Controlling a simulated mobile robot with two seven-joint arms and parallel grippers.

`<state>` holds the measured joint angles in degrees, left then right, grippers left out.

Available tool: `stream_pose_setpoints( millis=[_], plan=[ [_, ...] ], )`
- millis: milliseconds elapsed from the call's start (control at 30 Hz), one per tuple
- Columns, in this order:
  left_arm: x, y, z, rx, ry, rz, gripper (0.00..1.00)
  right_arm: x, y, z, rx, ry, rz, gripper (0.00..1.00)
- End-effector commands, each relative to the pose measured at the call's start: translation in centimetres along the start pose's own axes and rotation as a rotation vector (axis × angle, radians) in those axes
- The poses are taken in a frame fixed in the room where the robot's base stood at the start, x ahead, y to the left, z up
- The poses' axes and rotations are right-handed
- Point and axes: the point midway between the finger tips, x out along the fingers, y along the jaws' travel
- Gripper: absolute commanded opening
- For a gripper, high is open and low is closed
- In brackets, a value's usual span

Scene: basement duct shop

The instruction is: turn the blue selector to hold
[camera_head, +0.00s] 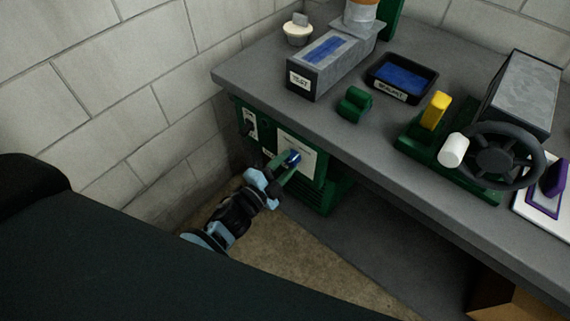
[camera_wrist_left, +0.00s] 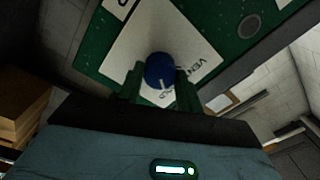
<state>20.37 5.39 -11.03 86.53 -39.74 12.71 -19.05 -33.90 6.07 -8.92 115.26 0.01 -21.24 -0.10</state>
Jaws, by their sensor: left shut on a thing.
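The blue selector (camera_head: 293,157) is a round knob on a white label plate (camera_head: 308,150) on the front of a green cabinet (camera_head: 320,174) under the bench. My left gripper (camera_head: 285,164) reaches it from the front, with its fingers on either side of the knob and shut on it. In the left wrist view the blue selector (camera_wrist_left: 159,71) sits between the two green fingers (camera_wrist_left: 160,86), and a pale pointer line shows on its face. Words on the plate are partly covered; "VEN" and the end of another word ending in "LD" show. My right gripper is not in view.
The grey bench top (camera_head: 330,120) overhangs the cabinet. On it are a grey box labelled TEST (camera_head: 318,75), a black tray (camera_head: 402,86), a green block (camera_head: 354,104) and a dark handwheel (camera_head: 495,157). A block wall (camera_head: 130,110) stands close on the left.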

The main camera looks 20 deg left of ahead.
Motion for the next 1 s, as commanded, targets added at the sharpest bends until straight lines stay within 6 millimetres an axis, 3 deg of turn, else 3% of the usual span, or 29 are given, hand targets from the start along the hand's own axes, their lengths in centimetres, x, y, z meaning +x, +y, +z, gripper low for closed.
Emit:
stream_pose_setpoints(
  millis=[33,167,533,1000],
  plan=[
    [0.0,0.0,0.1,0.003,-0.001,0.001,0.39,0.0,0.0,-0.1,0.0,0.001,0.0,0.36],
    [0.0,0.0,0.0,0.002,-0.001,0.001,0.56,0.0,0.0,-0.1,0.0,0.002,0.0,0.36],
    [-0.5,0.1,0.1,0.0,-0.001,0.001,0.57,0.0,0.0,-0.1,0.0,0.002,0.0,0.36],
    [-6.9,0.1,0.1,0.001,-0.001,0.002,0.57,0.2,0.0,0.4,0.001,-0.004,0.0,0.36]
  ],
)
